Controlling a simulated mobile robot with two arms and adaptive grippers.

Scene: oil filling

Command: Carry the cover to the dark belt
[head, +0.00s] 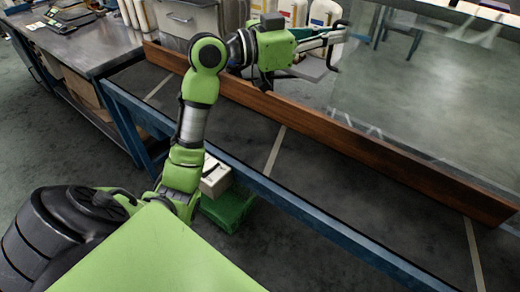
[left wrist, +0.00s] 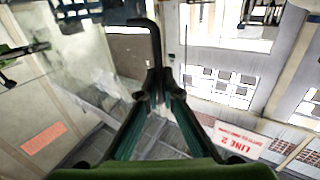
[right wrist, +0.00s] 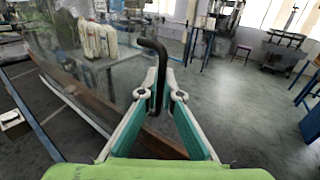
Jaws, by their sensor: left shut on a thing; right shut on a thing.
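A large see-through cover (head: 430,85) shows at the right of the head view, beyond the wooden rail of the dark belt (head: 325,190). It also shows as a clear pane in the left wrist view (left wrist: 88,68) and right wrist view (right wrist: 120,45). My left gripper (head: 338,36) is shut on a black bent handle (left wrist: 152,35). My right gripper (right wrist: 160,78) is shut on a similar black handle (right wrist: 150,45) and is outside the head view. Where the handles join the clear pane cannot be made out.
A brown wooden rail (head: 350,145) runs along the belt's far side, a blue frame (head: 280,197) along its near side. A pale box (head: 215,178) and green bin (head: 228,208) sit low beside the frame. A metal table (head: 85,45) stands at upper left; white jugs (head: 322,14) stand behind.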

